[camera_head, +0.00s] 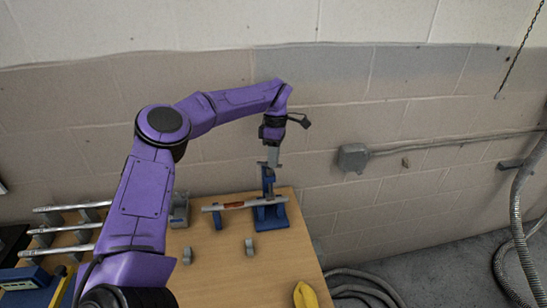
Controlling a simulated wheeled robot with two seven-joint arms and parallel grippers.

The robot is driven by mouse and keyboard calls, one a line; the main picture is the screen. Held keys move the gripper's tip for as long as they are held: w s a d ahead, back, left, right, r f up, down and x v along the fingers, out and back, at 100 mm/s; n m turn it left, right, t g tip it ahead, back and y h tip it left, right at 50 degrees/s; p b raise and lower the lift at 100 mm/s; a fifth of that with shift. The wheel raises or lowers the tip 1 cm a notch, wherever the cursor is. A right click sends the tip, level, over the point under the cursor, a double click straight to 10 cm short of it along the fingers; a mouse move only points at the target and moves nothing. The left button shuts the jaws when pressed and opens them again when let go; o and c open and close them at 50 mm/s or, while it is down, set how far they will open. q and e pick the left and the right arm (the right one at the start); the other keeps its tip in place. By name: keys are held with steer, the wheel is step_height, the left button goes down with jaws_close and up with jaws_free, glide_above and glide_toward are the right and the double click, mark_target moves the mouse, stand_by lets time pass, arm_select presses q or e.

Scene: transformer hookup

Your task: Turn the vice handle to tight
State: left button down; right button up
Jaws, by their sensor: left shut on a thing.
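The blue vice (271,215) stands at the back right of the wooden table. A pale rod or cable with a red band (232,205) lies level across it, its left part over a small blue support (217,218). My left gripper (272,164) points down just above the vice and is shut on its handle at the upright top part (268,180). The handle is small and largely covered by the fingers, so its exact angle is hard to tell. My right gripper is not in view.
Two small grey pieces (249,247) (187,256) lie on the table (225,280). A grey block (180,211) is at the back left. A yellow object (304,295) lies at the front right edge. Metal rods on a rack (60,231) are at left. The wall is close behind.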

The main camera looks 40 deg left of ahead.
arm_select(q)
steer(key=shift+r, duration=0.1)
stand_by(0.3)
steer(key=c, duration=1.1)
jaws_free()
steer(key=shift+a, duration=0.1)
steer(key=shift+c, duration=0.2)
step_height(320, 180, up, 10)
steer(key=w, duration=0.2)
steer(key=shift+a+r, duration=0.15)
steer(key=shift+a, duration=0.3)
